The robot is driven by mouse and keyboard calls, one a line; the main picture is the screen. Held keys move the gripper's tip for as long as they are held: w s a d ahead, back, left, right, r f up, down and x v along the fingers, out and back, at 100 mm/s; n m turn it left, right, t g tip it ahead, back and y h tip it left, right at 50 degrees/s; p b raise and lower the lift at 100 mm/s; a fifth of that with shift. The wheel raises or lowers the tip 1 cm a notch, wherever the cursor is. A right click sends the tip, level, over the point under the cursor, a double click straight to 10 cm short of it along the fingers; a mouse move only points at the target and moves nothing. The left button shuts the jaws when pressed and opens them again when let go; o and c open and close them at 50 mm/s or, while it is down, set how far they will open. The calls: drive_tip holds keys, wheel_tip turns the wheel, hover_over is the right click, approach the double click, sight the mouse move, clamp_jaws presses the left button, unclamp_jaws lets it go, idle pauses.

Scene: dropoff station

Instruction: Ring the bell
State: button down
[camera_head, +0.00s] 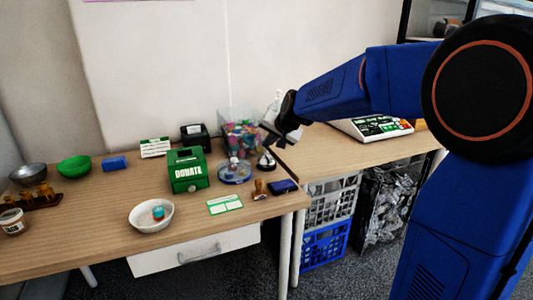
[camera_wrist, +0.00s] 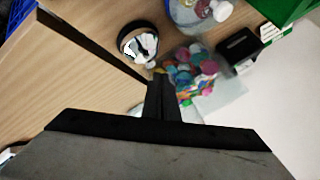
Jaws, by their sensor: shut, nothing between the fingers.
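The bell (camera_head: 266,161), a small shiny dome on a black base, stands on the wooden table near its right end. In the wrist view the bell (camera_wrist: 138,44) shows upper left of my fingertips, apart from them in the picture. My gripper (camera_head: 273,138) is above the bell in the head view, tilted downward, with a visible gap to it. In the wrist view my gripper (camera_wrist: 161,90) has its dark fingers together, with nothing held.
A clear bin of colourful items (camera_head: 243,132) stands behind the bell. A wooden stamp (camera_head: 260,190) and dark blue pad (camera_head: 284,187) lie in front. A scale (camera_head: 372,128) sits right.

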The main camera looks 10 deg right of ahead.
drive_tip(key=shift+f, duration=0.15)
drive_tip(key=shift+f, duration=0.3)
drive_tip(key=shift+f, duration=0.5)
idle(1.1)
drive_tip(key=shift+r, duration=0.95)
wheel_tip(320, 180, up, 5)
idle(0.8)
idle(0.5)
